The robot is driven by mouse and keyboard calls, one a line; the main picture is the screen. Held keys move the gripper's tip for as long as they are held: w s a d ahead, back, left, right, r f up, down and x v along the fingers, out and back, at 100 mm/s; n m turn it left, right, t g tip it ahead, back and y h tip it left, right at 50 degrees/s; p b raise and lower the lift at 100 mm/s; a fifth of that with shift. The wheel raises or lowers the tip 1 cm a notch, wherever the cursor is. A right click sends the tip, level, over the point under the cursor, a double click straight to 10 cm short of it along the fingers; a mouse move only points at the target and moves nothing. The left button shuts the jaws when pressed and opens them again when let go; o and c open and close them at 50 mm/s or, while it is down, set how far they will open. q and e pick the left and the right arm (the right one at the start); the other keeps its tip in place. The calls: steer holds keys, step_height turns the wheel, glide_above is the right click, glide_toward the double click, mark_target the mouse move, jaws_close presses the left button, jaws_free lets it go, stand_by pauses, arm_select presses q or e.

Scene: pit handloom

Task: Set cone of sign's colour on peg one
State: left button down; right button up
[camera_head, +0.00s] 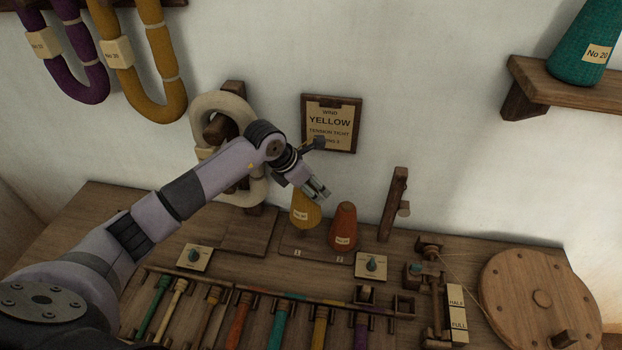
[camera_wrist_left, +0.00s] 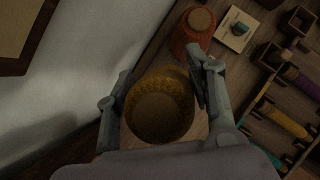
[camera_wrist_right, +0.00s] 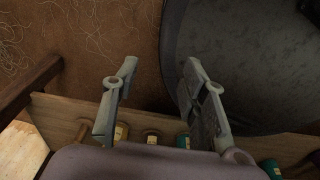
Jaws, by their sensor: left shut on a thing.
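My left gripper (camera_head: 318,192) is shut on the yellow cone (camera_head: 304,212), which is upright over the left part of the small peg board (camera_head: 290,250). In the left wrist view the yellow cone (camera_wrist_left: 160,108) sits between both fingers. Peg one is hidden; I cannot tell whether the cone touches the board. An orange cone (camera_head: 343,228) stands close by on the board's right part. My right gripper (camera_wrist_right: 157,72) is open and empty.
A spool rack (camera_head: 270,295) lies in front of the board. A wooden post (camera_head: 394,205) and a round wheel (camera_head: 538,300) stand to the right. A teal cone (camera_head: 583,50) is on a wall shelf (camera_head: 560,90).

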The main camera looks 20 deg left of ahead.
arm_select(q)
steer(key=a+n, duration=0.1)
steer(key=w+a+f+n+y, duration=0.1)
steer(key=shift+w+a+f+t, duration=0.2)
steer(key=shift+a+f+t, duration=0.1)
steer(key=shift+f+b, duration=0.45)
steer(key=shift+b, duration=0.1)
steer(key=shift+f+b, duration=0.45)
steer(key=shift+f, duration=0.25)
step_height(320, 180, down, 7)
steer(key=b, duration=0.5)
arm_select(e)
step_height(320, 180, down, 8)
steer(key=w, duration=0.1)
steer(key=shift+w+a+r, duration=0.15)
steer(key=shift+a+r, duration=0.05)
steer(key=shift+r, duration=0.05)
arm_select(q)
steer(key=c, duration=1)
jaws_free()
steer(key=o, duration=0.3)
arm_select(e)
steer(key=shift+a, duration=0.15)
